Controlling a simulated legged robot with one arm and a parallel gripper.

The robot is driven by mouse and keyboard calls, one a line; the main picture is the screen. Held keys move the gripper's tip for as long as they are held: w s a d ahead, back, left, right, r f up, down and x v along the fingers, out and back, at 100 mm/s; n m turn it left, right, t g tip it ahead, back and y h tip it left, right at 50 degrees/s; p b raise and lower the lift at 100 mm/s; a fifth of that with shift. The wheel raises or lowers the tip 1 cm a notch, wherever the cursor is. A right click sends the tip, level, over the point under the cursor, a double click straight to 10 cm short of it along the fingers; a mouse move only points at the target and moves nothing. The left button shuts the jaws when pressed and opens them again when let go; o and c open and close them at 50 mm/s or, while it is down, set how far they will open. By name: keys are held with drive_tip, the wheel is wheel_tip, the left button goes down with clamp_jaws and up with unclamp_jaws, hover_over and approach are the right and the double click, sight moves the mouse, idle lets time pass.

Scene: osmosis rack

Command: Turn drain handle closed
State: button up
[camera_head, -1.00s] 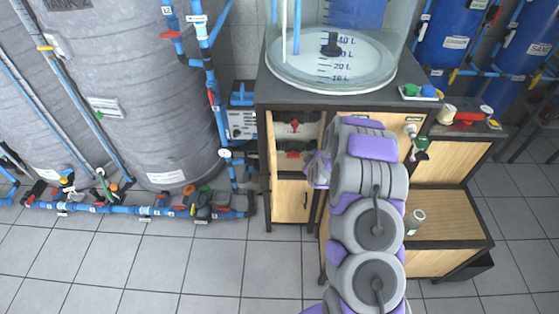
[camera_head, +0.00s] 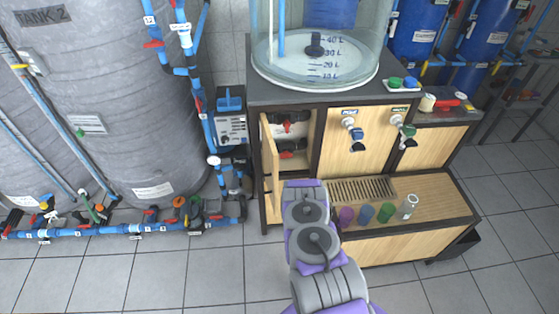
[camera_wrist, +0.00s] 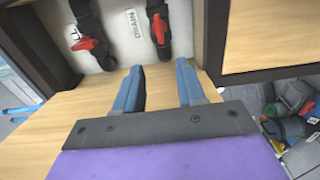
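Two red valve handles show inside the open cabinet in the wrist view, a left one (camera_wrist: 93,42) and a right one (camera_wrist: 159,28), each on a dark pipe fitting. A "DRAIN" label (camera_wrist: 134,24) lies between them, closer to the right handle. In the head view they sit one above the other, an upper handle (camera_head: 287,126) and a lower handle (camera_head: 287,154). My gripper (camera_wrist: 159,65) is open and empty, its two blue fingers pointing at the cabinet. The right handle lies beyond the gap between the fingertips, apart from them. In the head view the gripper is hidden by my arm.
The cabinet door (camera_head: 270,163) stands open on the left. A glass vessel (camera_head: 315,65) stands on the black counter (camera_head: 300,94) above. Several coloured cups (camera_head: 366,214) stand on the wooden shelf to the right. Dark cabinet framing (camera_wrist: 40,45) borders the opening.

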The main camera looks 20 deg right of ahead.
sight(286, 156)
drive_tip(key=b+x, duration=0.4)
drive_tip(key=x, duration=1.3)
drive_tip(key=shift+w+d+f, duration=0.15)
drive_tip(key=shift+d, duration=0.05)
clamp_jaws()
